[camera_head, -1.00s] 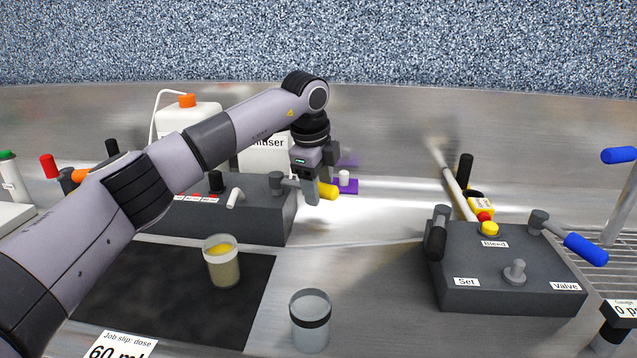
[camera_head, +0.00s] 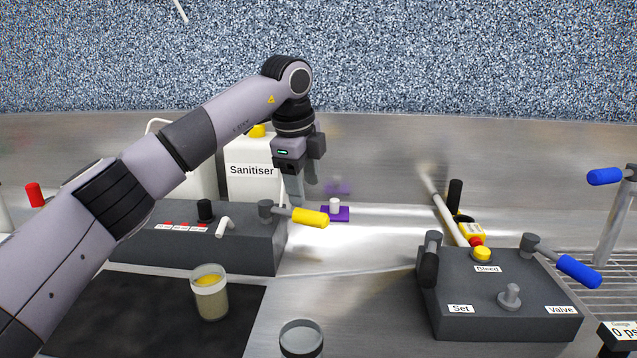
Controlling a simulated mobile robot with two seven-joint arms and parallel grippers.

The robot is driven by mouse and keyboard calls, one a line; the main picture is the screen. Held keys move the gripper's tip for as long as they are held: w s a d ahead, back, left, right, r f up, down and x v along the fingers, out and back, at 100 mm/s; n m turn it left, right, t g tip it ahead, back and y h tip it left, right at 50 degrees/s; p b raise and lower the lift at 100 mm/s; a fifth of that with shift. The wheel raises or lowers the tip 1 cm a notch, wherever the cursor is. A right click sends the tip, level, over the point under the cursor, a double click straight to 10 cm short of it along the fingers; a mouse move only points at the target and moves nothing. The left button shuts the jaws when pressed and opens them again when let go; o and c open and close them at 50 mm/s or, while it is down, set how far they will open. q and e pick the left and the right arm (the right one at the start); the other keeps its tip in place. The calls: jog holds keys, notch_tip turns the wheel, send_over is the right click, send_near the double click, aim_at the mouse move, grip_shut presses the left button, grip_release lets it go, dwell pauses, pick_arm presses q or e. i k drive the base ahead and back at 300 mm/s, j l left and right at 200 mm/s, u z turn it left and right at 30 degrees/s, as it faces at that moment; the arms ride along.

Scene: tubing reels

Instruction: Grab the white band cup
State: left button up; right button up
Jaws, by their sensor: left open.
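The white band cup (camera_head: 211,303) appears to be the clear cup with a pale band and yellowish contents, standing upright on the black mat (camera_head: 120,318) at lower left. A second clear cup (camera_head: 302,343), with a dark band, stands on the bench to its right, cut off by the bottom edge. My left gripper (camera_head: 303,191) is open and empty, pointing down above and behind the yellow-handled lever (camera_head: 310,217). It is well above and beyond both cups, apart from them. My right gripper is not in view.
The grey control box (camera_head: 200,250) with the yellow lever stands behind the mat. The sanitiser container (camera_head: 252,172) is behind it. A second control box (camera_head: 500,300) with a blue-handled lever (camera_head: 577,271) stands at right.

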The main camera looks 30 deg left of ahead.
aim_at(209, 287)
jog(key=k, duration=1)
